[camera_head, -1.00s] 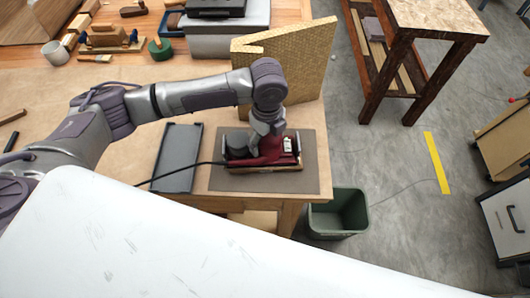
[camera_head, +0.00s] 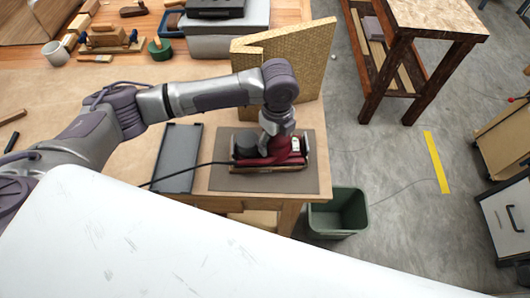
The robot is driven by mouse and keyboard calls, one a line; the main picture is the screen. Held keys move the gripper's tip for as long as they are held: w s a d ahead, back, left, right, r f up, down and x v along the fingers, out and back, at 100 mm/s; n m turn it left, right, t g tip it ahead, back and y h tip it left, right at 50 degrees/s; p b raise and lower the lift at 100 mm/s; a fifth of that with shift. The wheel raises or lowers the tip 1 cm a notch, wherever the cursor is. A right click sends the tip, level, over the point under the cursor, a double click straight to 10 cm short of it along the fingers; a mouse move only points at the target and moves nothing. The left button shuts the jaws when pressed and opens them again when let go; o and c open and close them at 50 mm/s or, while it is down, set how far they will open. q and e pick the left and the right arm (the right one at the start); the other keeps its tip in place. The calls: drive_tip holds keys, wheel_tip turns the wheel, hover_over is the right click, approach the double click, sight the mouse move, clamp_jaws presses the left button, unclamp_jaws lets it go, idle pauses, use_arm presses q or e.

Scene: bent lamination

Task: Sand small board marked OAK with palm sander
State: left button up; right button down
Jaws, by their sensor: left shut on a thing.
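A dark red palm sander (camera_head: 283,160) with a black cord sits on a thin strip of wood-coloured board (camera_head: 262,170), whose edge shows under it. No marking can be read on the board, as the sander covers it. My left gripper (camera_head: 275,145) is above the sander and shut on it; its fingers are mostly hidden by the wrist. The sander and board are over a grey-brown mat (camera_head: 225,181) at the table's front right corner. My right gripper is not in view.
A dark grey tray (camera_head: 176,160) lies left of the mat. A tan textured panel (camera_head: 315,60) stands behind the sander. A green bin (camera_head: 338,215) stands on the floor by the table corner. Tools and a white mug (camera_head: 55,53) are at the back left.

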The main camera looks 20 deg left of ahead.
use_arm(q)
drive_tip(key=shift+s+a+r+p, duration=0.1)
drive_tip(key=shift+s+a+p, duration=0.05)
drive_tip(key=shift+a+p, duration=0.25)
drive_tip(key=shift+s+a, duration=0.1)
drive_tip(key=shift+a, duration=0.25)
drive_tip(key=shift+s+a+p, duration=0.15)
drive_tip(key=shift+a+p, duration=0.15)
drive_tip(key=shift+a, duration=0.1)
drive_tip(key=shift+d, duration=0.35)
idle(0.5)
drive_tip(key=shift+w+d, duration=0.25)
drive_tip(key=shift+d, duration=0.3)
drive_tip(key=shift+w+d, duration=0.1)
drive_tip(key=shift+d, duration=0.2)
drive_tip(key=shift+a+p, duration=0.4)
drive_tip(key=shift+p, duration=0.05)
drive_tip(key=shift+s+a, duration=0.25)
drive_tip(key=shift+a, duration=0.2)
drive_tip(key=shift+s+a+p, duration=0.1)
drive_tip(key=shift+a+p, duration=0.25)
drive_tip(key=shift+p, duration=0.1)
